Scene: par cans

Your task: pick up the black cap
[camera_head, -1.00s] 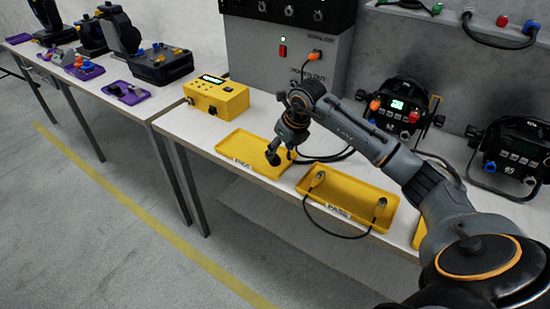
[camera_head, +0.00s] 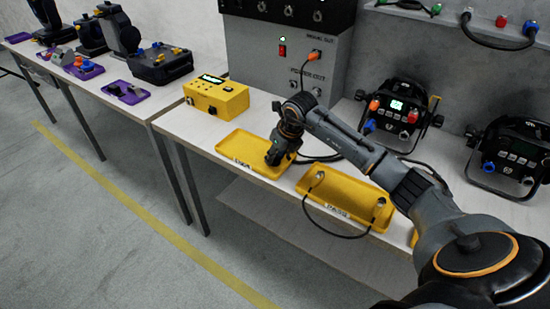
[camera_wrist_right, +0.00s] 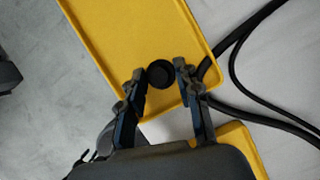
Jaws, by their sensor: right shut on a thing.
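The black cap (camera_wrist_right: 159,76) is a small round dark piece in the right wrist view. It sits between the two fingertips of my right gripper (camera_head: 275,160), which is shut on it, over the near end of the left yellow tray (camera_head: 240,145). I cannot tell whether the cap still touches the tray. In the head view the cap is hidden by the gripper. My left gripper is not in view.
A second yellow tray (camera_head: 357,192) with a looped black cable (camera_head: 335,234) lies to the right. A yellow box (camera_head: 216,95) stands behind left. Black cables (camera_wrist_right: 236,80) run beside the left tray. Black lamps (camera_head: 402,110) stand at the back right.

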